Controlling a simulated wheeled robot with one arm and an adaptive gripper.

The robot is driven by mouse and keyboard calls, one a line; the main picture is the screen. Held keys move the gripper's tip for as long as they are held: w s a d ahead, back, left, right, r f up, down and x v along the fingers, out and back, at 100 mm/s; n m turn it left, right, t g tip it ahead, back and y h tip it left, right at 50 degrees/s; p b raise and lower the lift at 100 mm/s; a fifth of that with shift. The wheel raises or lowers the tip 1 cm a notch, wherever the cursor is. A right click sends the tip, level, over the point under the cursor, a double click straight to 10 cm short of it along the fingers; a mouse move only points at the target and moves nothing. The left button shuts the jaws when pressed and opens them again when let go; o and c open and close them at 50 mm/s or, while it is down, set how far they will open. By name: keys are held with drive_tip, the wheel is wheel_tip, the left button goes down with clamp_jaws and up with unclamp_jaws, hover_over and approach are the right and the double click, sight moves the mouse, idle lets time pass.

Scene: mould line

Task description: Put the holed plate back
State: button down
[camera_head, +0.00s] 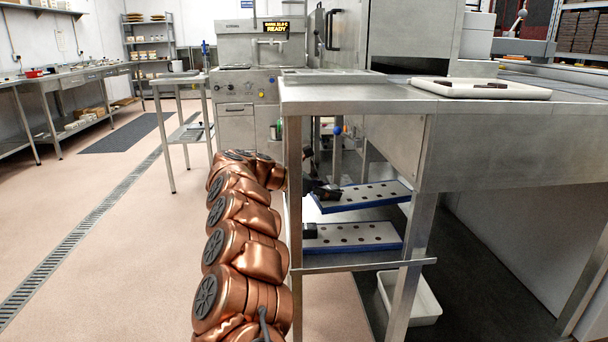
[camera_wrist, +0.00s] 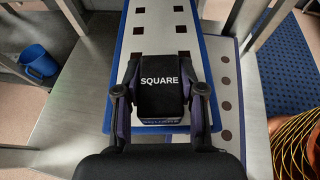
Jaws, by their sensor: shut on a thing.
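The holed plate (camera_wrist: 154,32) in my gripper (camera_wrist: 160,96) is pale with blue edges and square holes. My gripper is shut on its black end block, labelled "SQUARE", in the wrist view. In the head view this plate (camera_head: 378,196) is held above the low shelf of the steel table, slightly tilted, and my gripper (camera_head: 322,191) is at its left end. A second plate (camera_head: 352,236) with round holes lies on the shelf below it. It also shows in the wrist view (camera_wrist: 216,58), lower and to the right, partly hidden by the held plate.
Steel table legs (camera_head: 409,245) stand close around the plates. The shelf's front edge (camera_head: 360,264) runs below them. A white bin (camera_head: 417,307) sits on the floor underneath. A white tray (camera_head: 480,90) lies on the table top. A blue mug (camera_wrist: 38,61) stands left in the wrist view.

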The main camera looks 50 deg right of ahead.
sight(345, 193)
drive_tip(key=shift+s+d+r+m+g+y, duration=0.1)
drive_tip(key=shift+s+d+m+g+y, duration=0.3)
drive_tip(key=shift+d, duration=0.5)
drive_tip(key=shift+s+d, duration=0.1)
drive_tip(key=shift+d, duration=0.25)
drive_tip(key=shift+s+d+r+m+g+y, duration=0.3)
drive_tip(key=shift+s+d+m, duration=0.2)
drive_tip(key=shift+d, duration=0.2)
drive_tip(key=shift+d+f, duration=0.3)
drive_tip(key=shift+d, duration=0.25)
